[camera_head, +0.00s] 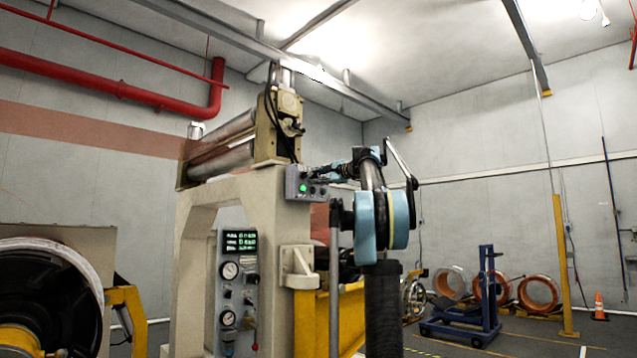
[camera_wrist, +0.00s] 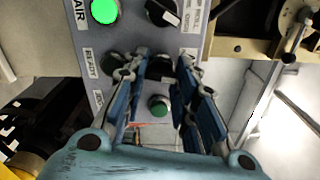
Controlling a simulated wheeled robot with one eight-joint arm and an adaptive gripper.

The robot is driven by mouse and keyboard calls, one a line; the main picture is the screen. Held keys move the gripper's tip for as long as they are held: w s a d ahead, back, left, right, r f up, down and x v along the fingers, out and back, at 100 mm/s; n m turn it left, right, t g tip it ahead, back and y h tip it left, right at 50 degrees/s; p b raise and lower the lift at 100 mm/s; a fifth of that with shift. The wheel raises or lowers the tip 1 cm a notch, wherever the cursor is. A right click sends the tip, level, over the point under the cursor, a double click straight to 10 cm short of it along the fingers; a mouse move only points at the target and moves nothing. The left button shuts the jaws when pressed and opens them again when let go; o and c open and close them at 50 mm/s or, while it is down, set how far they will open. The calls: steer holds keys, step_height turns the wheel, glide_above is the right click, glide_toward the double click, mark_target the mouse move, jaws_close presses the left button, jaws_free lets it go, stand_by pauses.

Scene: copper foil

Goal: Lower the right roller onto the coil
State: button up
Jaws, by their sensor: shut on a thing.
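A grey control box (camera_head: 304,184) is fixed to the side of the cream machine frame. In the wrist view the box (camera_wrist: 98,45) has a lit green lamp (camera_wrist: 104,11) by the label "AIR", a black selector knob (camera_wrist: 163,12) at the top and a green button (camera_wrist: 158,106) lower down. My gripper (camera_wrist: 160,72) has its blue fingers closed around a dark knob (camera_wrist: 160,66) between these. In the head view my gripper (camera_head: 326,174) is at the box's right side. Long rollers (camera_head: 222,143) lie at the top of the frame. I cannot tell which one is the right roller.
A gauge panel (camera_head: 240,285) with a green display is below. A copper sheet (camera_head: 90,127) runs from the left to the rollers. A large drum (camera_head: 45,300) stands at left. A blue cart (camera_head: 480,310), copper coils (camera_head: 540,293) and a cone (camera_head: 599,307) stand at right.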

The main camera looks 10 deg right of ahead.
steer(key=n, duration=0.4)
steer(key=shift+n, duration=2.2)
jaws_close()
steer(key=o, duration=1)
jaws_free()
steer(key=shift+o, duration=0.4)
steer(key=shift+w, duration=0.1)
